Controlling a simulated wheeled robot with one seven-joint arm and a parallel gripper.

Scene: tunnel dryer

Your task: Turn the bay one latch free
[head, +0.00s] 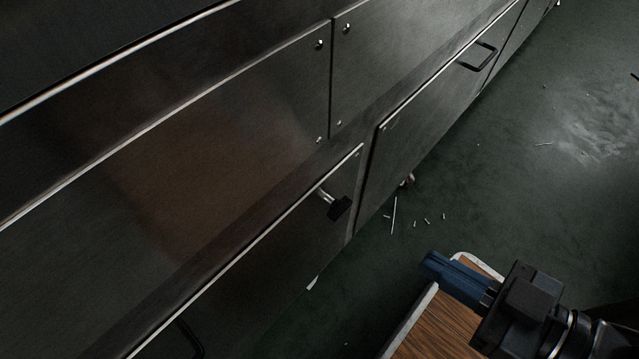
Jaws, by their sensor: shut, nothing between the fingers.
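A latch (335,204) with a short metal stem and a black grip sits near the upper right corner of a low steel door (290,255) on the dryer. I cannot read any bay number. My gripper (428,265), with blue fingers, is at the lower right, over a wood-grained surface. Its fingers are together with nothing held. It is apart from the latch, to its right and lower in the picture.
The wood-grained top with a pale rim (415,325) lies under my gripper. Another low door (440,125) has a black bar handle (477,56). Small pale debris (393,215) lies on the dark green floor (520,170). The floor right of the dryer is mostly open.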

